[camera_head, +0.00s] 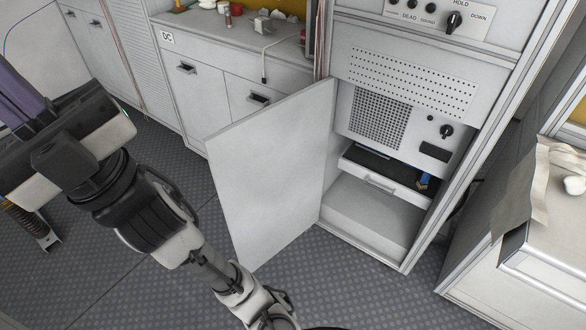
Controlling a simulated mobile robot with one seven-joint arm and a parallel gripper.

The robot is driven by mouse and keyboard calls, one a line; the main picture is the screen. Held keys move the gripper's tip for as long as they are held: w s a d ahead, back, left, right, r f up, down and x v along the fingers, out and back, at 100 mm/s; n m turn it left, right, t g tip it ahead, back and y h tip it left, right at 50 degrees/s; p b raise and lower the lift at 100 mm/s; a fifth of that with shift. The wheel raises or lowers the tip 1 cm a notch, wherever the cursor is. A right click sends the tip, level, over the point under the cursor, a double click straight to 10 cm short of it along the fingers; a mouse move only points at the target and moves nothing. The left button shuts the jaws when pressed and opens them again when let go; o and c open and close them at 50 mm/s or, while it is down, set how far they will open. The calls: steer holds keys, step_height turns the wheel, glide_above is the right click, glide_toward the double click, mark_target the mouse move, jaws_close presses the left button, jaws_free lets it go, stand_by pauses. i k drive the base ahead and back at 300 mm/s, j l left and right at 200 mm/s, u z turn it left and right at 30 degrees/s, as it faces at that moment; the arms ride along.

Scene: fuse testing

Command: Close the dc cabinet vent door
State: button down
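A plain white door (270,175) stands swung open in the middle of the view, out from the tall white cabinet (408,85). It leaves the cabinet's lower bay open. I cannot tell whether this is the dc cabinet vent door. A "DC" label (167,39) is on the counter unit at the upper left, and a louvred panel (136,48) beside it looks flush with its frame. My arm (160,220) reaches from the left to the bottom edge, passing in front of the open door's lower left side. My gripper is not visible.
The open bay holds a drawer or tray (378,181) above a white block (368,219). A white bench (545,255) with cloth (540,190) stands at the right. Small items lie on the counter (225,32). Dark patterned floor (345,285) is clear before the cabinet.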

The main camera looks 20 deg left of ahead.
mark_target(266, 166)
steer(key=j+z, duration=0.15)
steer(key=z, duration=0.25)
steer(key=j+z, duration=0.15)
steer(key=z, duration=0.3)
steer(key=j+z, duration=0.25)
steer(key=j, duration=0.25)
steer(key=k+j+z, duration=0.2)
steer(key=j, duration=0.25)
steer(key=j+z, duration=0.1)
steer(key=j, duration=0.25)
steer(key=k+j, duration=0.15)
steer(key=j, duration=0.15)
steer(key=k+j+z, duration=0.15)
steer(key=j, duration=0.15)
steer(key=k+j, duration=0.1)
steer(key=j, duration=0.25)
steer(key=k+j, duration=0.15)
steer(key=j, duration=0.25)
steer(key=k+j, duration=0.1)
steer(key=j, duration=0.25)
steer(key=k+j, duration=0.1)
steer(key=j, duration=0.25)
steer(key=k+j, duration=0.1)
steer(key=j, duration=0.25)
steer(key=j+u, duration=0.3)
steer(key=k+j, duration=0.05)
steer(key=j, duration=0.05)
